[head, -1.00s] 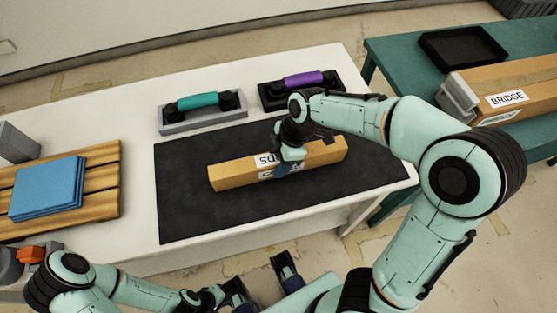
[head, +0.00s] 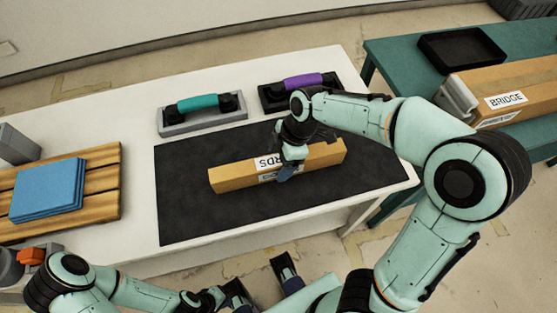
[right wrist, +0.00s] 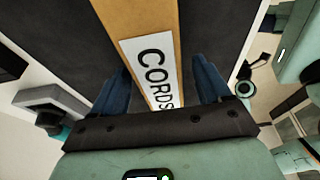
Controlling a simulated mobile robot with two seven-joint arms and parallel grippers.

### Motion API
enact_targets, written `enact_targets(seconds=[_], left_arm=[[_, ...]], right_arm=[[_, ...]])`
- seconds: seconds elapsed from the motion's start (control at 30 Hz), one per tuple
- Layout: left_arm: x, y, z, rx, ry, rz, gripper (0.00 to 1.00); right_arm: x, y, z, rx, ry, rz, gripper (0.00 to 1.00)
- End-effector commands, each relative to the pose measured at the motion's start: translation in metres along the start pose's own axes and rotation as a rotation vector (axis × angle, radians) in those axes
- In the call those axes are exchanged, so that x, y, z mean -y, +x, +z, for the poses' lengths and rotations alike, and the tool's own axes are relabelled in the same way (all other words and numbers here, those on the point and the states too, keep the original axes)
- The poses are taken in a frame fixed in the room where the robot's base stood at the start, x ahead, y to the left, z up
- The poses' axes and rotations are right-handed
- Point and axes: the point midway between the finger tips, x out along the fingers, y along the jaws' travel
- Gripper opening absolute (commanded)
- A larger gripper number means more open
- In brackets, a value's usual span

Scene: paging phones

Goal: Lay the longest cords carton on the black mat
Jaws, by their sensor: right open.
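The long tan cords carton (head: 232,174) lies flat on the black mat (head: 200,220), its long side running left to right. Its white label shows partly in the head view, and CORDS reads in the right wrist view (right wrist: 152,75). My right gripper (head: 285,172) is open over the carton's middle. In the right wrist view its blue fingers (right wrist: 162,82) stand on either side of the carton, with gaps. My left gripper (head: 262,280) is open and empty in front of the table, its dark fingers apart.
A teal-handled block (head: 203,113) and a purple-handled block (head: 302,92) stand behind the mat. Blue folded sheets (head: 47,190) lie on a slatted wooden board (head: 106,180) at left. The green table (head: 400,55) holds a BRIDGE carton (head: 500,85) and a black tray (head: 462,48).

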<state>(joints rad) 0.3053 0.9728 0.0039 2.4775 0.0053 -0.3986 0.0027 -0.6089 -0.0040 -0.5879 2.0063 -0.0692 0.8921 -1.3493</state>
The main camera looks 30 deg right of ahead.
Motion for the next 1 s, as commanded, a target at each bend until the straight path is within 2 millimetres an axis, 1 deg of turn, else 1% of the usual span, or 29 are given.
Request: enact_targets(seconds=[0.03,0.3,0.4,0.5,0.67,1.0], left_arm=[[-0.001,-0.003,0.001,0.003,0.0,-0.001,0.0],[-0.002,-0.01,0.005,0.016,-0.002,-0.004,0.0],[-0.002,-0.012,0.006,0.019,-0.002,-0.005,0.0],[-0.002,-0.013,0.007,0.021,-0.003,-0.005,0.0],[-0.002,-0.013,0.007,0.022,-0.003,-0.006,0.0],[-0.002,-0.013,0.007,0.022,-0.003,-0.006,0.0]], right_arm=[[-0.001,-0.013,0.0,-0.004,0.002,0.006,0.77],[-0.001,-0.072,0.0,-0.001,0.001,0.006,0.77],[-0.001,-0.088,0.0,-0.001,0.001,0.005,0.77],[-0.001,-0.099,0.0,0.0,0.0,0.003,0.77],[0.0,-0.107,0.0,0.0,0.001,0.001,0.77],[0.0,-0.107,0.0,0.001,0.0,0.001,0.77]])
